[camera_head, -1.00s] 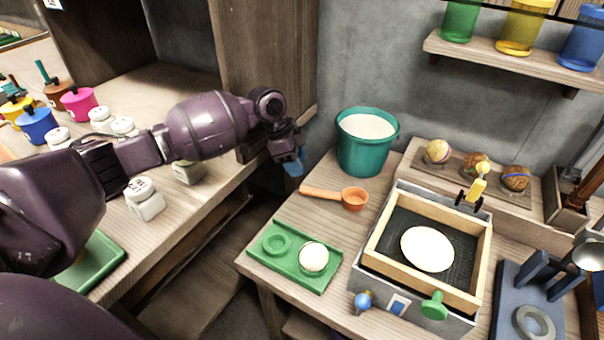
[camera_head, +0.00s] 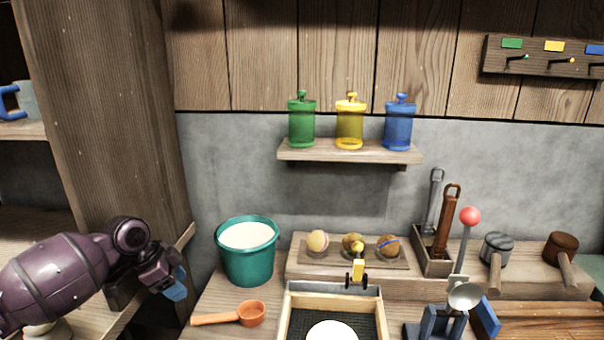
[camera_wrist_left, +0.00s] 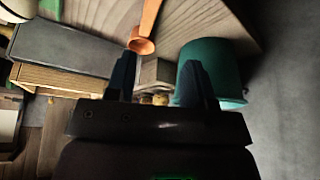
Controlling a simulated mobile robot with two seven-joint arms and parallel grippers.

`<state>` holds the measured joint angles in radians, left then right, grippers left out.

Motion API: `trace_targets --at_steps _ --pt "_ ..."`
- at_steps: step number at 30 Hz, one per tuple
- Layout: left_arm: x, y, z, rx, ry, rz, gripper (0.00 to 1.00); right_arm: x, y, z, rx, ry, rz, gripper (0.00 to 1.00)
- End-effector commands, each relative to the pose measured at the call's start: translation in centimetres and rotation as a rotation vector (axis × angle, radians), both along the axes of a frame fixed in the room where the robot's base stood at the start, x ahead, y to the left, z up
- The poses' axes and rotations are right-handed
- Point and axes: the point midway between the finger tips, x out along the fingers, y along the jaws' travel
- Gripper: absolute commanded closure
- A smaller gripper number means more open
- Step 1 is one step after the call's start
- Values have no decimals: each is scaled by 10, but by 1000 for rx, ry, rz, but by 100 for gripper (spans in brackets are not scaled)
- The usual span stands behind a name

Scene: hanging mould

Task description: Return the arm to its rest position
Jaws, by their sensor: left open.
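My left arm comes in from the left in the head view. Its gripper (camera_head: 172,284) has blue fingertips and hangs left of the teal bucket (camera_head: 248,252), apart from it and above the gap by the left shelf unit. In the left wrist view the two blue fingers of my left gripper (camera_wrist_left: 155,82) stand apart with nothing held between them. Past them show the teal bucket (camera_wrist_left: 215,66) and the orange scoop (camera_wrist_left: 145,36). My right gripper is in neither view.
The orange scoop (camera_head: 245,314) lies on the bench beside the bucket. A wooden frame (camera_head: 290,318) with a white disc stands right of it. Three balls rest on a wooden holder (camera_head: 300,262) behind. A wall shelf (camera_head: 350,153) holds green, yellow and blue jars. The left cabinet's tall side panel (camera_head: 105,120) rises near my arm.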

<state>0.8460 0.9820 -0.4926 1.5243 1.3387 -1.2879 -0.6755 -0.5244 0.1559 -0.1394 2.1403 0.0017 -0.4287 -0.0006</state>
Motion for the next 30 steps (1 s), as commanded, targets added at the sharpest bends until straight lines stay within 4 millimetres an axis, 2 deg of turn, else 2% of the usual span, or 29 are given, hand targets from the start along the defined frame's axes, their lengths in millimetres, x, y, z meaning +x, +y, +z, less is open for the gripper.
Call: trace_targets --at_steps 4,7,10,13,17,21,30 --pt "26 -1 14 18 -158 121 52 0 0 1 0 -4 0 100" --pt "43 -13 31 2 -291 174 52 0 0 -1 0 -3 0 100" --pt "48 -30 38 -35 -400 217 52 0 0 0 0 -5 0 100" --pt "43 -46 36 -88 -493 257 52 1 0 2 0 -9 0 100" --pt "24 -66 28 -171 -595 311 52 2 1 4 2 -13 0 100" --pt "-7 -81 15 -258 -674 370 52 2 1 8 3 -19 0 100" --pt "-86 -90 -13 -379 -762 511 52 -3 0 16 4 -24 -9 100"
